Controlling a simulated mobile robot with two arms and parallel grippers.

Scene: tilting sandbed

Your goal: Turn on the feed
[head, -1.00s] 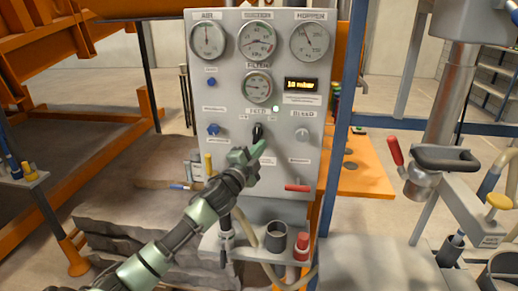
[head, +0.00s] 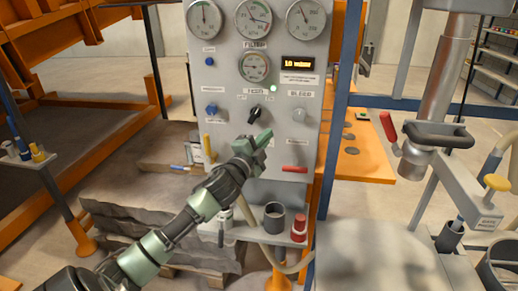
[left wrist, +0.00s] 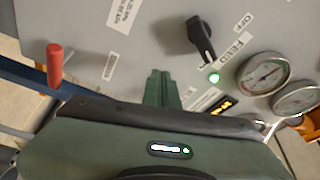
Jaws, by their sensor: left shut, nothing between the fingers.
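The black feed knob (head: 254,115) sits on the grey control panel (head: 225,140), under the FEED label, with its handle slanting to the upper right in the head view. A small green lamp (head: 273,88) above it is lit. In the left wrist view the knob (left wrist: 201,38) stands clear of my fingers, beside the FEED and OFF labels and the lit lamp (left wrist: 214,78). My left gripper (head: 264,138) is shut and empty, just below and slightly right of the knob, apart from it. My right gripper is not in view.
Gauges (head: 253,67) and an amber display (head: 298,63) sit above the knob. A bleed knob (head: 299,115) and red lever (head: 294,170) are to the right, a blue knob (head: 211,108) to the left. A shelf (head: 255,229) with a grey cup (head: 274,217) juts out below.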

